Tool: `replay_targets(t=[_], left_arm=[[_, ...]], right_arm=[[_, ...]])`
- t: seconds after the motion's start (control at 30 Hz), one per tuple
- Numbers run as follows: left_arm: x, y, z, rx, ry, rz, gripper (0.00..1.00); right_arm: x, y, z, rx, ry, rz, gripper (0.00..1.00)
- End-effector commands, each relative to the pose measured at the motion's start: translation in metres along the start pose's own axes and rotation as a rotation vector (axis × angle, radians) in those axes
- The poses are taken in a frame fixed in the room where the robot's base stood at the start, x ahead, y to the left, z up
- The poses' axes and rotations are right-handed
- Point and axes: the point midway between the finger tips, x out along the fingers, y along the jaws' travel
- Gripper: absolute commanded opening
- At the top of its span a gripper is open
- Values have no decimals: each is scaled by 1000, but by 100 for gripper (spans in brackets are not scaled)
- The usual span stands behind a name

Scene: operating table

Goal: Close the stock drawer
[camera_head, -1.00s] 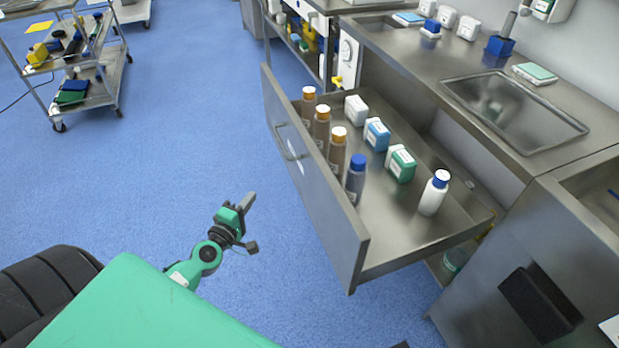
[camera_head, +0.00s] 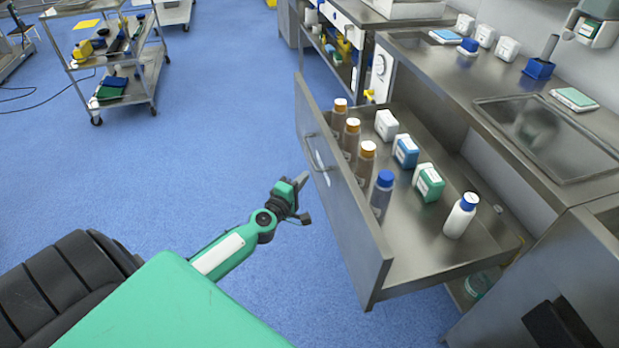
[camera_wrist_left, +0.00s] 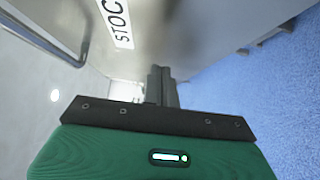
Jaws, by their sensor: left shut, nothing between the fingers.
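The stock drawer (camera_head: 335,200) is pulled out of the steel counter, and its front panel faces my left arm. Its bar handle (camera_head: 314,152) is on the upper part of the front. Brown bottles, boxes and a white bottle (camera_head: 461,215) stand inside. My left gripper (camera_head: 303,180) is shut and empty, close to the drawer front below the handle; I cannot tell if it touches. In the left wrist view, the gripper fingers (camera_wrist_left: 162,86) point along the steel front, with the "STOC" label (camera_wrist_left: 117,22) and the handle (camera_wrist_left: 45,38) beside them. My right gripper is out of view.
The counter (camera_head: 450,75) with a sink (camera_head: 545,135) is behind the drawer. A steel trolley (camera_head: 130,85) stands at the far left. The blue floor between the trolley and the drawer is clear.

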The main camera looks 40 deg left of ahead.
Motion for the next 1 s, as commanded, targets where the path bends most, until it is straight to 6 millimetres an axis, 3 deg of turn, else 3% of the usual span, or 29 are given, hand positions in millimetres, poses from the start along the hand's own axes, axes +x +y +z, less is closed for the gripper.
replay_targets(t=[0.27, 0.77, 1.0], left_arm=[[16, 0, 16, -1, 1, 0, 0], [19, 1, 19, 0, 1, 0, 0], [34, 2, 34, -1, 0, 1, 0]], right_arm=[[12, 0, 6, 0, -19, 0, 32], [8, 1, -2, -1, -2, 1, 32], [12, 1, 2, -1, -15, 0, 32]])
